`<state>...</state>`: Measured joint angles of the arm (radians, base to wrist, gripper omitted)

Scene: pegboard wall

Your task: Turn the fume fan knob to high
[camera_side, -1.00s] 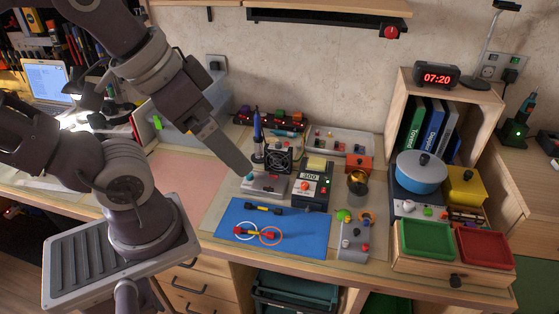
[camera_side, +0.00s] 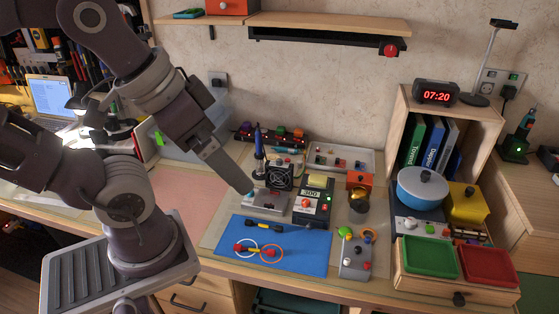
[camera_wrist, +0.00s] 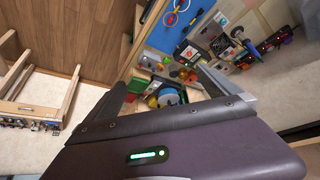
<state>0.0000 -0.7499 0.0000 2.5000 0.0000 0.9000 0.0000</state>
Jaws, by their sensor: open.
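The black square fume fan (camera_side: 279,177) stands on the workbench behind a low grey unit (camera_side: 270,203). A small teal piece shows at that unit's left end, by my fingertip; I cannot tell whether it is the fan knob or how it is set. My gripper (camera_side: 246,188) reaches in from the left, its tip at or just above the unit's left end; contact is unclear. In the wrist view my gripper (camera_wrist: 168,82) is open, its fingers spread wide with no object held. The blue pot (camera_wrist: 167,96) shows beyond the gap between them.
A soldering station (camera_side: 314,200) stands right of the fan, and a blue mat (camera_side: 300,252) lies in front. A soldering iron stand (camera_side: 259,160) is close on the left. A grey control box (camera_side: 355,258), blue pot (camera_side: 422,188) and shelf box are further right.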

